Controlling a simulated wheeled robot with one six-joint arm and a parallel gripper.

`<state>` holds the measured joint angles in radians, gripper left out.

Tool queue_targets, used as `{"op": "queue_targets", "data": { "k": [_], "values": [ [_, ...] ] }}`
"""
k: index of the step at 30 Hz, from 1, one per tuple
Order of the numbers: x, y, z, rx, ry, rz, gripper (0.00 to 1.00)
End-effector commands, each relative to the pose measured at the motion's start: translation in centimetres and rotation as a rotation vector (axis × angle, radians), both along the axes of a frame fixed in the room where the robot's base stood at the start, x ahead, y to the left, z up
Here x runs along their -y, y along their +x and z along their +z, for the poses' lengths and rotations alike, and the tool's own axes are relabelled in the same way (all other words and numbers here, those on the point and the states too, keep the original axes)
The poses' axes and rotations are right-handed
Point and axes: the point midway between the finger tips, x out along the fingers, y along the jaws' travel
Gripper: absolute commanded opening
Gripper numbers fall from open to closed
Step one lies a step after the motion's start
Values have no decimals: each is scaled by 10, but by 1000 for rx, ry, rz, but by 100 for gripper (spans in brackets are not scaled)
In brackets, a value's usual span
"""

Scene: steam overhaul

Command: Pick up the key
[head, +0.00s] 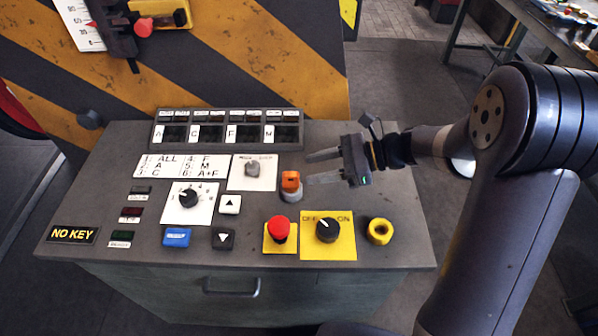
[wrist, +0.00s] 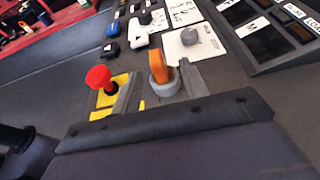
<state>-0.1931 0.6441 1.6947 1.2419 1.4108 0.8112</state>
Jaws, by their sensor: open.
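The key has an orange head (head: 290,180) and stands upright in a round grey lock (head: 291,195) on the control panel. It also shows in the wrist view (wrist: 161,68), with the grey lock below it. My gripper (head: 308,169) is open and empty, just right of the key in the head view, with its two fingers pointing left. In the wrist view my gripper (wrist: 160,72) has one finger on each side of the key, with gaps visible. Whether the fingertips are level with the key head is hard to tell.
A red mushroom button (head: 279,228), a black OFF/ON rotary switch (head: 328,229) and a yellow ring (head: 379,231) stand in front of the key. A grey knob (head: 253,168) sits to its left. A raised display box (head: 228,130) stands behind. The panel's right side is mostly clear.

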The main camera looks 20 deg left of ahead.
Motion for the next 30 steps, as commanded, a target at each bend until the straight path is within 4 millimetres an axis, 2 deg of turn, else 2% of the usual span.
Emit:
{"op": "queue_targets", "data": {
  "k": [3, 11, 18, 22, 28, 30],
  "values": [
    [-18, -6, -6, -1, -1, 4, 42],
    [-36, -14, -14, 0, -2, 3, 42],
    [-66, -27, -27, 1, -3, 4, 42],
    [-73, -29, -30, 2, -2, 2, 42],
    [-73, -29, -31, 3, -2, 1, 42],
    [-73, -29, -31, 3, -2, 1, 37]
  ]
}}
